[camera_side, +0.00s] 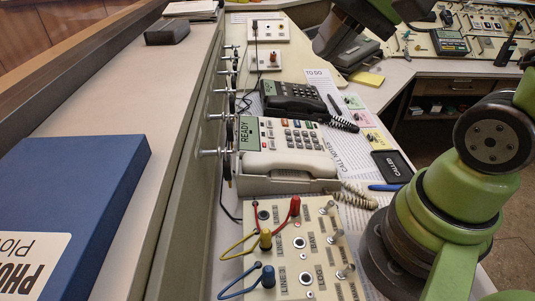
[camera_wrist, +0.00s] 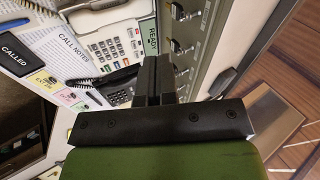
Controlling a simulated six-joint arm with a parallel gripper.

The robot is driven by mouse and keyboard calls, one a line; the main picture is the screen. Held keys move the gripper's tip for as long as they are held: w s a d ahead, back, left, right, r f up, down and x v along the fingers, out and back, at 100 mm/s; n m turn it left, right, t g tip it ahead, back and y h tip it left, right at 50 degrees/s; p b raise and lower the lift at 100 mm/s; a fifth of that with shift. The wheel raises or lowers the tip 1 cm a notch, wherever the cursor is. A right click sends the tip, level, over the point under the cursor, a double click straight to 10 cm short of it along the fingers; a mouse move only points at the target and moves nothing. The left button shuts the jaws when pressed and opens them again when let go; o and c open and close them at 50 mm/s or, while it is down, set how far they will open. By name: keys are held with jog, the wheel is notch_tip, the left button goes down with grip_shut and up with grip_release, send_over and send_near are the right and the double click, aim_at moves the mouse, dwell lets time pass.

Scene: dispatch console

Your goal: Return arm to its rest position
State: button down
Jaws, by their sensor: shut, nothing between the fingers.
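My gripper (camera_wrist: 154,80) is shut and empty in the wrist view, its two dark fingers together. In the side view my gripper (camera_side: 325,45) is at the top, raised near the back of the console, partly cut off by the frame. Below it and to the left in the picture are a black phone (camera_side: 292,98) and a beige phone (camera_side: 285,137) with a READY display. The beige phone also shows in the wrist view (camera_wrist: 117,45), behind the fingers. I cannot tell the exact height of the gripper above the desk.
A plug panel (camera_side: 325,268) with red, yellow and blue plugs stands at the front, near my base. A raised ledge (camera_side: 125,97) with a blue binder (camera_side: 65,190) runs along the left. Metal knobs (camera_side: 212,152) stick out from its wall. A CALLED tray (camera_side: 392,166) and papers lie on the desk.

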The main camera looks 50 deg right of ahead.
jog(key=s+a+r+n+t+h, duration=0.1)
jog(key=s+n, duration=0.2)
jog(key=s, duration=0.3)
jog(key=shift+s+r+n+t+h, duration=0.2)
jog(key=shift+s+n+t+h, duration=0.1)
jog(key=shift+s+n+t, duration=0.1)
dwell(0.4)
